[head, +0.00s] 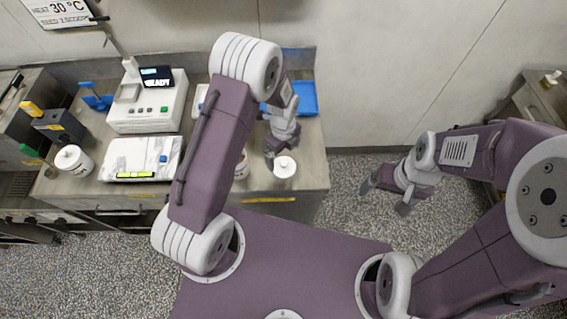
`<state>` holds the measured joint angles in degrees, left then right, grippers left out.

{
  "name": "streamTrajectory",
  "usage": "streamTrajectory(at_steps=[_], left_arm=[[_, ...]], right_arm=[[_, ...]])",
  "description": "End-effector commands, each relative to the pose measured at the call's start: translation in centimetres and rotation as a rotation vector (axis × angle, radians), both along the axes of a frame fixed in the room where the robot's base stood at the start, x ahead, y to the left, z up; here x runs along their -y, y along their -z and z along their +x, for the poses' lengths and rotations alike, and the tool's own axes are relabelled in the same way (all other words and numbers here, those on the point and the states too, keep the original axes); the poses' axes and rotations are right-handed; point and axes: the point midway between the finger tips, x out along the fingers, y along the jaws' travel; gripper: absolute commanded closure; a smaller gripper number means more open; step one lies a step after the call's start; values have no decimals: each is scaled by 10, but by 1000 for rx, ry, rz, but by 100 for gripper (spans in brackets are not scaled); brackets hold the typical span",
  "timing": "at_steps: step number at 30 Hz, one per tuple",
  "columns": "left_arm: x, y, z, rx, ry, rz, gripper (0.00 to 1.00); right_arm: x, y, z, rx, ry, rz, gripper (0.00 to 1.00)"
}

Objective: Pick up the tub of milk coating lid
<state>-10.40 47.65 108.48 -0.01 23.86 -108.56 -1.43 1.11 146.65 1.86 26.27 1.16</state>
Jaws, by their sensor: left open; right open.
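A round white lid with a small knob (285,166) is on the steel counter, near its right front edge. My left gripper (281,150) is open and just behind this lid, pointing down; I cannot tell its exact height or whether it touches. A white tub (241,165) is partly hidden behind my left arm. Another white tub with a knobbed lid (73,159) stands at the left of the counter. No label is readable, so I cannot tell which belongs to the milk coating. My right gripper (386,197) is open and empty, over the floor right of the counter.
A white machine with a small display (149,105) stands at the back of the counter (310,178). A marble slab (141,158) lies in front of it. A blue tray (304,98) is at the back right. The floor right of the counter is clear.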

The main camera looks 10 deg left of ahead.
Motion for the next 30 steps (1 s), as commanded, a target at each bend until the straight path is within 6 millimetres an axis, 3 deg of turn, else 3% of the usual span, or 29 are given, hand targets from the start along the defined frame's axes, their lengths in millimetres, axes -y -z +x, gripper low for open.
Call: streamTrajectory(at_steps=[10,17,18,20,24,30], left_arm=[[2,46,-3,-2,0,0,0],[2,52,-2,0,0,0,0],[2,52,-2,0,0,0,3],[1,52,-2,0,0,0,19],[2,52,-2,0,0,0,58],[2,52,-2,0,0,0,61]], right_arm=[[0,-18,0,0,0,0,9],[0,-17,0,0,0,0,9],[0,-17,0,0,0,0,9],[0,-17,0,0,0,0,9],[0,-17,0,0,0,0,9],[0,-18,0,0,0,0,9]])
